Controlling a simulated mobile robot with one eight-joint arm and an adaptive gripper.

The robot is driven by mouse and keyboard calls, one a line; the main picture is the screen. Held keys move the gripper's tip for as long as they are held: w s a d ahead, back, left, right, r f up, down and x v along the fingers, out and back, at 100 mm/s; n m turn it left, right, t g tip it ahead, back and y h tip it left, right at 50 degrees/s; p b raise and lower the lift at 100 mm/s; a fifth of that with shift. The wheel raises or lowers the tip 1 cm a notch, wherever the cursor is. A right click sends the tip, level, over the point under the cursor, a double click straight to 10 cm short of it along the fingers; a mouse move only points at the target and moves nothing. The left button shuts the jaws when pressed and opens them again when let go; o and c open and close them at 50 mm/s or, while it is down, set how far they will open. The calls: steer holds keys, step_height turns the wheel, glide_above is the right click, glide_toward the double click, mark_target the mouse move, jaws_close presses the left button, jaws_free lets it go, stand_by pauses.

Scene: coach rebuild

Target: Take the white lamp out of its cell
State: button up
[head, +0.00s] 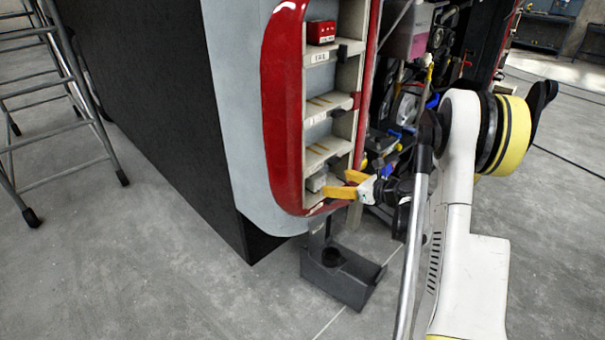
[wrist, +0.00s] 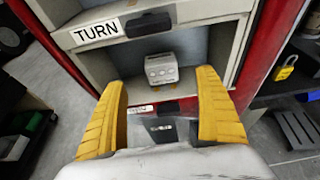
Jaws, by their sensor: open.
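The white lamp (wrist: 162,69), a small block-shaped unit, sits in the lowest cell (wrist: 190,50) of the red-edged rack, below a shelf edge labelled TURN. In the head view the lamp (head: 317,182) shows just left of my fingers. My gripper (wrist: 162,82) is open, with one yellow finger on each side of the cell's front and the lamp farther in between them. No contact with the lamp shows. In the head view my gripper (head: 341,184) is at the mouth of that cell. The lamp's far side is hidden.
A red box (head: 321,32) stands in the top cell of the rack; the two cells between look empty. A dark grey block (head: 342,276) lies on the floor below. A cluttered bay (head: 410,105) is to the right, a metal ladder (head: 55,95) at far left.

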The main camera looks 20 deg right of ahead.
mark_target(321, 179)
steer(key=b+x, duration=0.1)
steer(key=x, duration=0.3)
steer(key=shift+w+f, duration=0.15)
steer(key=shift+f, duration=0.1)
steer(key=b+x, duration=0.3)
steer(key=x, duration=0.3)
steer(key=shift+d+r, duration=0.1)
steer(key=shift+r, duration=0.05)
steer(key=c, duration=1.4)
